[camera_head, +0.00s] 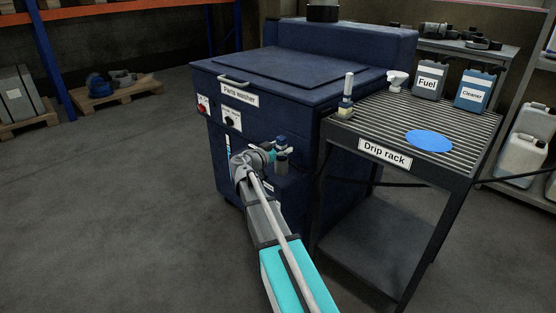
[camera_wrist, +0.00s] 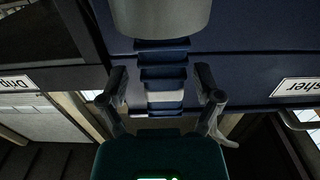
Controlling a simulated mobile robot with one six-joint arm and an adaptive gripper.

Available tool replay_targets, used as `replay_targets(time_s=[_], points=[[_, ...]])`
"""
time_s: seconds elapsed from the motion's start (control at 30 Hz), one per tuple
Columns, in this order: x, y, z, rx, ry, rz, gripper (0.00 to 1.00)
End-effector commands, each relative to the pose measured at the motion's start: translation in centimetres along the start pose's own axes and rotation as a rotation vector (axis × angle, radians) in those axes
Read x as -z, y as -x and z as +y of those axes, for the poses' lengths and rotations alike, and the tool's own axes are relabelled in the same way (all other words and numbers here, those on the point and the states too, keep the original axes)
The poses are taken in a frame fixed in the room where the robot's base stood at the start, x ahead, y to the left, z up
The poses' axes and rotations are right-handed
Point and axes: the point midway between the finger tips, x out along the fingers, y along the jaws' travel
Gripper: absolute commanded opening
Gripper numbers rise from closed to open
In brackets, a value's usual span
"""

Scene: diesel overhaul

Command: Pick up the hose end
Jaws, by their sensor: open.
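A blue stepped fitting with a pale band, which looks like the hose end (camera_wrist: 162,72), shows between my fingers in the wrist view. The cylinder is large at the top of the upside-down wrist view (camera_wrist: 160,15). My gripper (camera_wrist: 162,88) is open, with one finger on each side of the fitting and gaps visible. My gripper and arm partly hide this spot in the head view (camera_head: 282,150).
A pallet (camera_head: 115,95) lies far left. The floor on the left is clear.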

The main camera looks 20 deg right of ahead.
Motion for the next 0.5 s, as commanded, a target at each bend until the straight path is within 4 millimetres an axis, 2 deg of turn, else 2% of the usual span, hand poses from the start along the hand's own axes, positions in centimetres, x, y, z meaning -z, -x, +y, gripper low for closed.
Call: replay_targets(time_s=[0.43,0.47,0.5], points=[[0.0,0.06,0.0,0.0,0.0,0.0,0.83],[0.0,0.06,0.0,0.0,0.0,0.0,0.81],[0.0,0.07,0.0,0.0,0.0,0.0,0.74]])
